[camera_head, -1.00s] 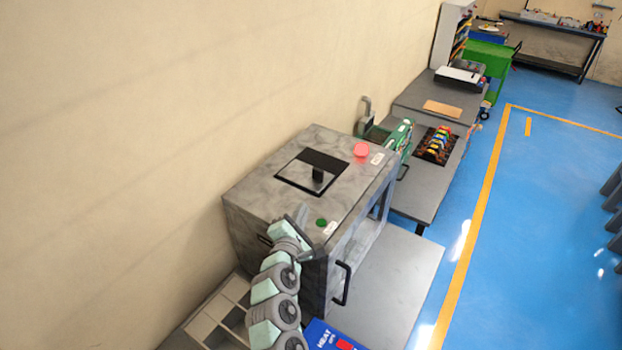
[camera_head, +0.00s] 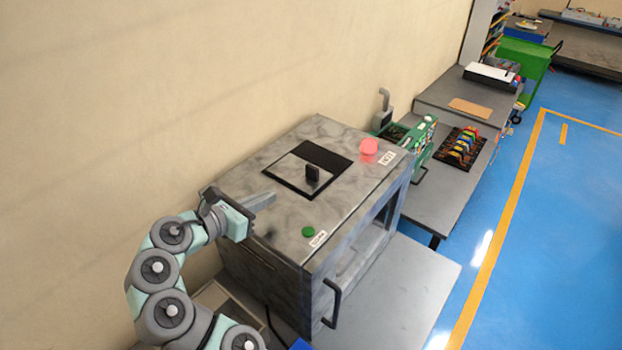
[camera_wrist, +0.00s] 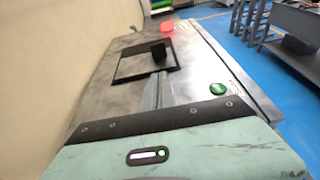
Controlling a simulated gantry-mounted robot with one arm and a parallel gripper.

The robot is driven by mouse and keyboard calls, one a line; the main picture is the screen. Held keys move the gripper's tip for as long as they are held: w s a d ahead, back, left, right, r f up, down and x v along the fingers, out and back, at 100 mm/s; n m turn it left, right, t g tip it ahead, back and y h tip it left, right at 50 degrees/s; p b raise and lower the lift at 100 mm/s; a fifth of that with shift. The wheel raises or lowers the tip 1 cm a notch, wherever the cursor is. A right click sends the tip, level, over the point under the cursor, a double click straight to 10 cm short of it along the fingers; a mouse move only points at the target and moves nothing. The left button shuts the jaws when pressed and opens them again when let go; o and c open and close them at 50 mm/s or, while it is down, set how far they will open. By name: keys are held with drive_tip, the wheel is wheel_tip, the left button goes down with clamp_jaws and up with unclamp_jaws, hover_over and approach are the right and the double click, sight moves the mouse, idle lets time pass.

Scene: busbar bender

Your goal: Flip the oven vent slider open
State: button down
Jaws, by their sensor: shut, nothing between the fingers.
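The oven (camera_head: 262,283) is a grey, mottled box with a dark handle on its front door. On its top is the vent slider, a light metal plate (camera_head: 290,173) with an upright dark tab (camera_head: 312,173), set in a black frame. A dark area of the frame shows beside the plate. The slider and its tab (camera_wrist: 159,50) also show in the wrist view. My gripper (camera_head: 274,197) is shut and empty, above the oven top at its left side. Its fingers point toward the tab, and a gap shows between them in the head view.
A green button (camera_head: 308,231) and a red button (camera_head: 369,150) sit on the oven top beside white labels. A wall runs along the left. A bench with coloured parts (camera_head: 461,147) stands beyond the oven. Blue floor lies clear at right.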

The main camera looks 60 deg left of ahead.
sight(311, 174)
drive_tip(key=shift+s, duration=0.1)
drive_tip(key=shift+w+a+f+b, duration=0.1)
drive_tip(key=shift+w+f+b, duration=0.05)
drive_tip(key=shift+w+b, duration=0.15)
drive_tip(key=x, duration=0.4)
drive_tip(key=r+p+x, duration=0.1)
drive_tip(key=x, duration=0.8)
drive_tip(key=shift+w+a+r, duration=0.15)
drive_tip(key=shift+w+r, duration=0.1)
drive_tip(key=shift+w, duration=0.1)
